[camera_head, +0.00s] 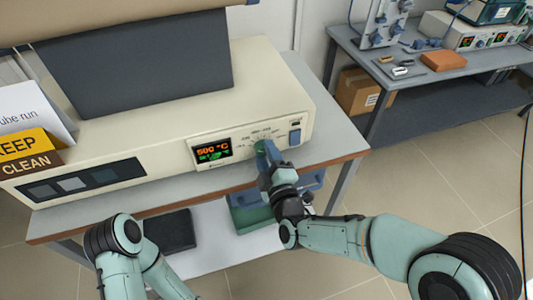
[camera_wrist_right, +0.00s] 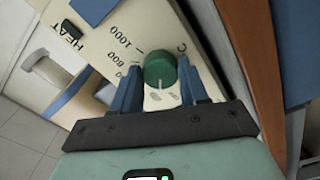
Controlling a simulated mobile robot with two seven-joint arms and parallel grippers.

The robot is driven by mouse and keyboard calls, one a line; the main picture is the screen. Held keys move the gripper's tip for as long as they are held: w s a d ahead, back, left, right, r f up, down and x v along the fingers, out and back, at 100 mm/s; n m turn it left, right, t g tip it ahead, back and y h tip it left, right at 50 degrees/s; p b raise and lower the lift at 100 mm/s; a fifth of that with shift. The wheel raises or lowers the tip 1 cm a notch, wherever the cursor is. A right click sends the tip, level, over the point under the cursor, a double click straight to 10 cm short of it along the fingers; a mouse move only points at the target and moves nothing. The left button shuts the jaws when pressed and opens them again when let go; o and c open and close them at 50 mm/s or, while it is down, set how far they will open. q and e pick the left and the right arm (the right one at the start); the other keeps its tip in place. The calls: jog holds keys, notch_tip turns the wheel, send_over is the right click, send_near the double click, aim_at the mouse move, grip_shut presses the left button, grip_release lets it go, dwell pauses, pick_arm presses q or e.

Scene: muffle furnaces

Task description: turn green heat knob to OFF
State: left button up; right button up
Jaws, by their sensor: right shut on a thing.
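The green heat knob (camera_wrist_right: 160,69) is on the cream front panel of the furnace (camera_head: 110,155). In the head view only a sliver of the knob (camera_head: 259,146) shows behind my right gripper (camera_head: 266,152). In the right wrist view, the blue fingers of my right gripper (camera_wrist_right: 160,88) are shut on the knob, one on each side. I cannot read the knob's setting for certain. My left arm shows at the lower left of the head view, but its gripper is out of view.
The furnace display (camera_head: 211,151) reads about 500 °C. A blue switch (camera_head: 294,137) sits right of the knob. The bench edge (camera_head: 345,158) runs below the panel. A yellow KEEP CLEAN sign (camera_head: 28,146) stands at left. Another bench (camera_head: 420,80) with instruments is at upper right.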

pick_arm(q)
jog(key=shift+s+r+p, duration=0.2)
jog(key=shift+r+p, duration=0.3)
pick_arm(e)
jog(key=shift+n, duration=2.2)
jog(key=o, duration=1.1)
jog(key=shift+c, duration=0.2)
pick_arm(q)
jog(key=w+a+f+t+y+b, duration=0.1)
jog(key=w+a+f+t+b, duration=0.3)
jog(key=w+f+b, duration=0.6)
jog(key=shift+w+a+f+n+y, duration=0.45)
jog(key=shift+w+a, duration=0.25)
jog(key=shift+w, duration=0.35)
pick_arm(e)
jog(key=v, duration=1.3)
jog(key=shift+s, duration=0.2)
